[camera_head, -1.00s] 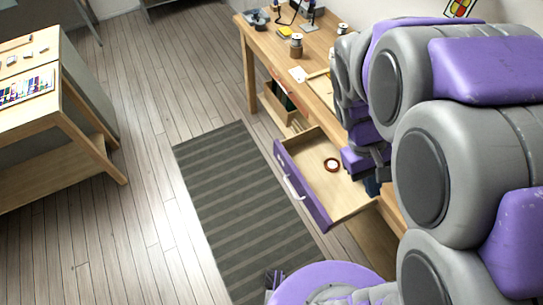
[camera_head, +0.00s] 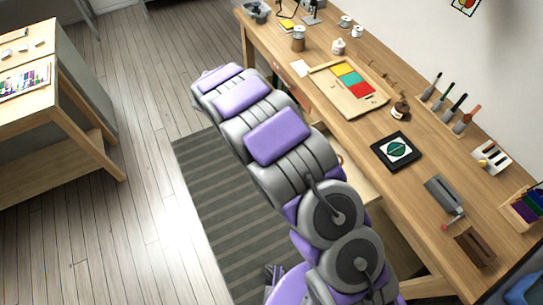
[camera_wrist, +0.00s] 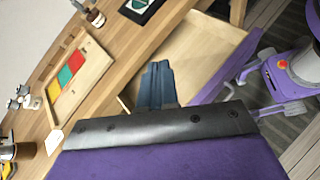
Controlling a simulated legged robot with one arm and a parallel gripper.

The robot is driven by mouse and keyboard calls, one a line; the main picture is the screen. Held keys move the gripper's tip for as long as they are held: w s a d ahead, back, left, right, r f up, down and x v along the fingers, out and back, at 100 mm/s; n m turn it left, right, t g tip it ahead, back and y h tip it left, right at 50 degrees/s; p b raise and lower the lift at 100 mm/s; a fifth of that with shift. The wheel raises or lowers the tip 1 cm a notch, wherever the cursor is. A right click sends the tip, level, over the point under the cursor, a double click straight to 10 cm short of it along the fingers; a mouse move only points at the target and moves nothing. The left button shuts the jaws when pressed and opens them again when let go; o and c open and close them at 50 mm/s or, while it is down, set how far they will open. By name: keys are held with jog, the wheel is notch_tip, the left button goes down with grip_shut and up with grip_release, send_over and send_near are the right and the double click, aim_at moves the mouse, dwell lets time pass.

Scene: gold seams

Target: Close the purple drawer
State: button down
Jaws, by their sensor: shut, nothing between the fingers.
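The purple drawer stands open under the wooden workbench. In the wrist view its purple front (camera_wrist: 228,68) runs diagonally at the right, with its pale, empty-looking interior (camera_wrist: 192,50) beside it. In the head view my arm hides most of the drawer; only a bit of its pale inside (camera_head: 358,182) shows. My gripper (camera_wrist: 159,68) is shut and empty, its dark blue fingers seen over the drawer's open box. I cannot tell whether they touch it. The gripper is hidden behind my arm in the head view.
The workbench (camera_head: 385,165) holds a tray (camera_head: 350,90) with coloured panels, a black-framed piece (camera_head: 397,150) and several tools. A striped mat (camera_head: 215,200) lies on the floor. Another wooden table (camera_head: 65,90) stands at the left. Floor between is clear.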

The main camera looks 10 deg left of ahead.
jog(key=s+a+f+n+t+b, duration=0.2)
jog(key=a+f+n+t, duration=0.6)
jog(key=a+f, duration=1.3)
jog(key=w+d+f+b, duration=0.1)
jog(key=w+d+f, duration=0.1)
jog(key=w+d, duration=0.2)
jog(key=w+d+f+n+b, duration=0.1)
jog(key=w+d, duration=0.3)
jog(key=d, duration=0.4)
jog(key=shift+d+f+g+b, duration=0.3)
jog(key=shift+f+b, duration=0.15)
jog(key=shift+f, duration=0.25)
